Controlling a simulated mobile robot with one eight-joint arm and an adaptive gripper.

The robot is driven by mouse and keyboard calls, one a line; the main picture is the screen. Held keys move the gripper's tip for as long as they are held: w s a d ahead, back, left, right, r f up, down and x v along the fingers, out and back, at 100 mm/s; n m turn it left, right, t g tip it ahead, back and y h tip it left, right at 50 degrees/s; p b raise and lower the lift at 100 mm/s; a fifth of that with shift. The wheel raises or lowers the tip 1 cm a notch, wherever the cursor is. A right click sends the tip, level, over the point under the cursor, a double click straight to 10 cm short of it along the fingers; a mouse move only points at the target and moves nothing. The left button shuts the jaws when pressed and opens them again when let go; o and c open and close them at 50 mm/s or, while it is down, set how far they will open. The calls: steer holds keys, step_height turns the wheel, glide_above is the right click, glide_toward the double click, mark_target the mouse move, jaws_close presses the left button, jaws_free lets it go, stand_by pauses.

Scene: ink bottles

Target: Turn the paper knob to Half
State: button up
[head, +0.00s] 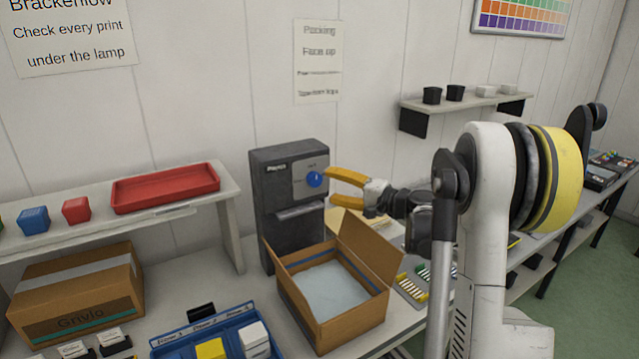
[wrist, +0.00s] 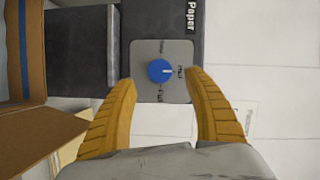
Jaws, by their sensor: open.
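The paper knob (head: 314,179) is a round blue knob on a grey dial plate, on the front of a dark grey machine (head: 287,160). In the wrist view, the knob (wrist: 160,71) carries a short white mark that seems to lie toward the right-hand label. That label looks like "Half" and the lower one like "Full"; the upper one is too blurred to read. My gripper (head: 335,186) is open, with its yellow fingers just right of the knob and pointing at it. In the wrist view, the fingers (wrist: 160,88) spread on either side below the knob, apparently not touching it.
An open cardboard box (head: 333,326) stands in front of the machine, its raised flap below my gripper. A shelf with a red tray (head: 166,187) is at left. A blue divided bin (head: 180,347) sits at the front.

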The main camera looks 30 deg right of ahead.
steer(key=v, duration=0.5)
steer(key=shift+s+d, duration=0.15)
steer(key=shift+s, duration=0.05)
